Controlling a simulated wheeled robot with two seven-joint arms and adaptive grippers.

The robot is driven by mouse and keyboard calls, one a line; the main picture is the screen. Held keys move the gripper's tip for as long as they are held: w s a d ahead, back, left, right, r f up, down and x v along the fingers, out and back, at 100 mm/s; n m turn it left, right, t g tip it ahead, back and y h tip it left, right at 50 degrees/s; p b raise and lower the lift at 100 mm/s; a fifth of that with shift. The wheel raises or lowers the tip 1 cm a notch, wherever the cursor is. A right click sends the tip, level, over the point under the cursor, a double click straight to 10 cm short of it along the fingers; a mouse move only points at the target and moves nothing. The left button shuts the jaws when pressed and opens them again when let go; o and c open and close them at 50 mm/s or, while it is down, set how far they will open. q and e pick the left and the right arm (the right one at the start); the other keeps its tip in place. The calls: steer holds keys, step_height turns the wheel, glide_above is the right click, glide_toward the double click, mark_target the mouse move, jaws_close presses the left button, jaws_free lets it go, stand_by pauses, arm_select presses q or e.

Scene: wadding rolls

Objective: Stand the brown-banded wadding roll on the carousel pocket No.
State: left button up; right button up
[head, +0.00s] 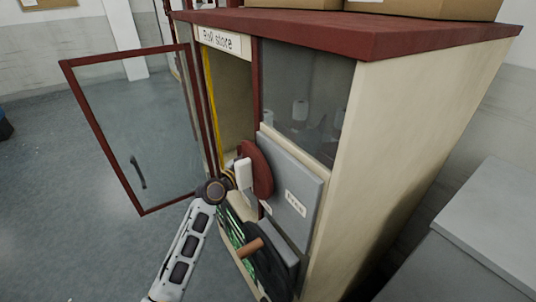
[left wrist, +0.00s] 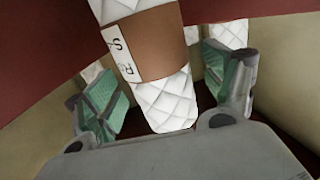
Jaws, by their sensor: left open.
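The brown-banded wadding roll (left wrist: 153,45) shows in the left wrist view, white and quilted with a brown band and a partly readable white label. It looks tilted in that view, and its top end is cut off. My left gripper (left wrist: 165,82) is open, with its green-padded fingers on either side of the roll and gaps visible between. In the head view my left arm (head: 185,245) reaches to the cabinet front, and its fingers are hidden. A dark red rounded disc (head: 259,170) stands out beside the arm's end; I cannot tell whether it is the carousel. My right gripper is out of view.
Other white rolls (left wrist: 232,35) stand behind in the left wrist view. The cabinet (head: 410,130) has an open glass door (head: 130,120) at left and rolls behind a dark pane (head: 305,95). A black wheel with a wooden handle (head: 250,248) projects below.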

arm_select(q)
steer(key=v, duration=0.9)
steer(key=shift+s+a, duration=0.25)
steer(key=shift+s, duration=0.05)
stand_by(0.5)
